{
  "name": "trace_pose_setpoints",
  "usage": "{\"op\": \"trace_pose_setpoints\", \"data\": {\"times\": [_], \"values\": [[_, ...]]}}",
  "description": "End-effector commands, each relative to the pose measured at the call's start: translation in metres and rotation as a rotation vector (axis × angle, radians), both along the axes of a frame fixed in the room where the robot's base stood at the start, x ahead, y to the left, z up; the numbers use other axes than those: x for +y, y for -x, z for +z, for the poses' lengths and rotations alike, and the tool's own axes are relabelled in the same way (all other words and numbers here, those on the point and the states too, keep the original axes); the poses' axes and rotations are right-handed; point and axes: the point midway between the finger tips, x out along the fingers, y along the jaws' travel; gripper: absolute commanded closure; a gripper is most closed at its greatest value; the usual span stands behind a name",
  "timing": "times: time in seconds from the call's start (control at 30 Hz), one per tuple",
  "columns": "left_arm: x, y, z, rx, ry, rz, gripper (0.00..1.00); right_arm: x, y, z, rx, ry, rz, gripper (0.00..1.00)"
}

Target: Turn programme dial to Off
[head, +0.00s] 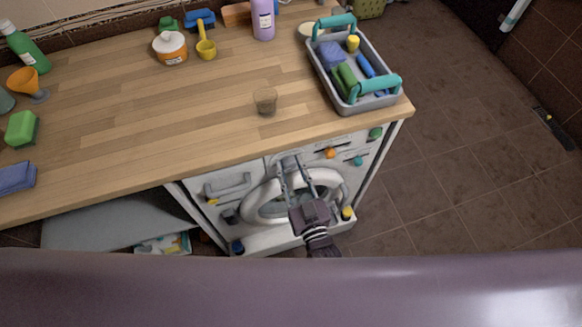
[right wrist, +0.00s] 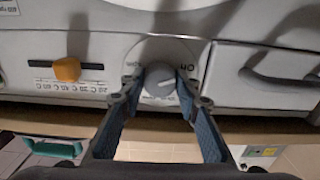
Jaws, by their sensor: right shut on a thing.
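The programme dial (right wrist: 160,82) is a round pale knob on a white disc on the washing machine's front panel. A light pointer mark shows on its face, but I cannot tell for certain which label it points to. The labels around it look upside down in the right wrist view and are partly covered by the fingers. My right gripper (right wrist: 158,88) is shut on the dial, one finger on each side. In the head view my right gripper (head: 288,161) reaches the top of the machine front and hides most of the dial. My left gripper is not in view.
The white washing machine (head: 262,239) stands under the wooden counter (head: 150,120). An orange slider (right wrist: 67,70) and a drawer handle (right wrist: 280,77) flank the dial. The floor to the right is mostly clear.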

Motion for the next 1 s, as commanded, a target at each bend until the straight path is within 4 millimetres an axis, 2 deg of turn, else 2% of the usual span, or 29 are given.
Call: {"op": "trace_pose_setpoints", "data": {"times": [0.07, 0.1, 0.23, 0.5, 0.63, 0.77, 1.0], "values": [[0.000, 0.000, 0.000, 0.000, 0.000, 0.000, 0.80, 0.000, 0.001, -0.002, 0.003, 0.003, 0.001, 0.94], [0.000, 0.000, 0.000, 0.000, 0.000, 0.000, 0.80, 0.000, 0.001, -0.002, 0.003, 0.003, 0.001, 0.67], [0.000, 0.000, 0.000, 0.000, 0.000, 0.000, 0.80, 0.000, 0.001, -0.001, 0.003, 0.002, 0.001, 0.53], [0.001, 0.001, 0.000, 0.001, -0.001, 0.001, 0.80, 0.000, 0.001, 0.000, 0.001, 0.000, 0.000, 0.53], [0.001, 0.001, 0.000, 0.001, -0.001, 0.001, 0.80, -0.003, 0.010, -0.001, 0.002, 0.001, 0.000, 0.53], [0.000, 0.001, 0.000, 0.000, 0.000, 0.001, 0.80, -0.010, 0.031, -0.002, 0.005, 0.002, 0.001, 0.53], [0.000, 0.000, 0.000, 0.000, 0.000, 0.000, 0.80, -0.026, 0.080, -0.002, 0.004, 0.002, 0.001, 0.53]]}}
